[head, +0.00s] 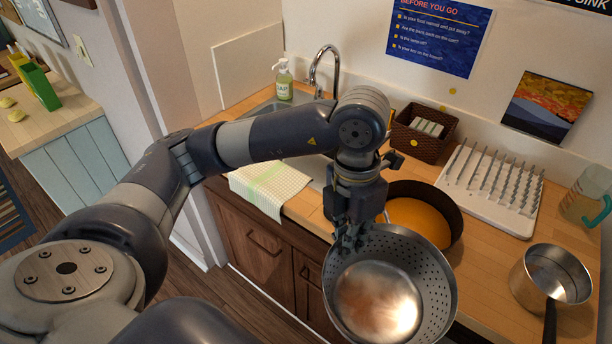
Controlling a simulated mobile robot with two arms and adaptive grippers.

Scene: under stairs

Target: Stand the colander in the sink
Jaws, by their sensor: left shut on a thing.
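The colander (434,281) is a metal bowl with small holes around its wall. My left gripper (350,240) is shut on its upper left rim and holds it above the counter's front edge, open side up. The sink (262,108) is set into the counter at the back left, with a curved chrome tap (335,62) behind it. My left arm crosses in front of the sink and hides much of it. My right gripper does not show.
An orange-bottomed dark pan (420,216) stands right behind the colander. A white drying rack (490,190), a steel saucepan (552,273) and a glass jug (585,197) are to the right. A soap bottle (284,82), a towel (268,187) and a brown basket (424,131) are near the sink.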

